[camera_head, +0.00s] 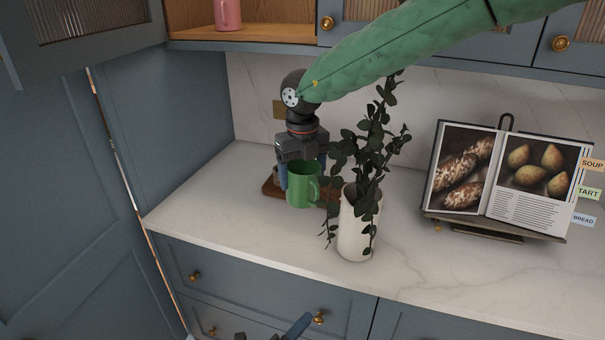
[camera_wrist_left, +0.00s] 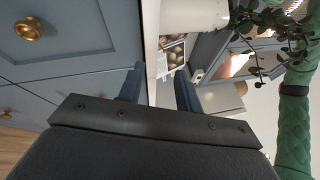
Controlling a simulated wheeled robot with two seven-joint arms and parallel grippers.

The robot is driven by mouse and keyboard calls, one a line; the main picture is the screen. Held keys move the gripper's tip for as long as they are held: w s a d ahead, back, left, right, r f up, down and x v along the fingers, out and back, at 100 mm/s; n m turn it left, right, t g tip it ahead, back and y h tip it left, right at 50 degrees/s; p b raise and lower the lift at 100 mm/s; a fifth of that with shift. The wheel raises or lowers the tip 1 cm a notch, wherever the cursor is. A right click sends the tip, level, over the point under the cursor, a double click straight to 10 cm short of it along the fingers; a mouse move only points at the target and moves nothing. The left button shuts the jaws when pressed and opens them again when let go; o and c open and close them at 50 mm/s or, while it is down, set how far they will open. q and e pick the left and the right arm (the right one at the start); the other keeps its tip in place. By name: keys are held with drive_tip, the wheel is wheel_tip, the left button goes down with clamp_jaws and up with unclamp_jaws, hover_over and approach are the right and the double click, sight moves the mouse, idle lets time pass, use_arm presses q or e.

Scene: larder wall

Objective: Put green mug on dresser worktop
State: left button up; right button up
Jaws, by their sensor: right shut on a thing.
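The green mug (camera_head: 303,188) is upright at the back of the pale marble worktop (camera_head: 225,200), in front of a small brown wooden board (camera_head: 271,188) in the picture. My right gripper (camera_head: 291,172) reaches down from above and is shut on the mug. Its fingers are partly hidden behind the mug, and I cannot tell whether the mug touches the board or worktop. My left gripper (camera_head: 270,333) is low, in front of the drawers, partly cut off by the picture's lower edge. In the left wrist view its fingers (camera_wrist_left: 160,90) are apart with nothing between them.
A white vase (camera_head: 358,235) with leafy stems stands close to the mug's right. An open cookbook (camera_head: 505,180) rests on a stand further right. A pink mug (camera_head: 228,14) sits in the open upper cupboard. The worktop's left front is clear.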

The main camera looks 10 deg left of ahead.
use_arm(q)
drive_tip(key=s+a+f+n+g+y, duration=0.15)
drive_tip(key=a+f+n+y, duration=0.3)
drive_tip(key=f+n, duration=0.5)
drive_tip(key=a+f+n+g+y, duration=0.3)
drive_tip(key=f+n+y, duration=0.3)
drive_tip(key=f+n, duration=0.35)
drive_tip(key=s+d+f+n+g+h, duration=0.1)
drive_tip(key=s+d+f+n+g, duration=0.2)
drive_tip(key=s+f+g, duration=0.9)
drive_tip(key=s+f+n, duration=0.2)
drive_tip(key=s, duration=0.1)
drive_tip(key=shift+s+d+n+h, duration=0.2)
drive_tip(key=shift+s+n+h, duration=0.05)
drive_tip(key=shift+n+h, duration=0.15)
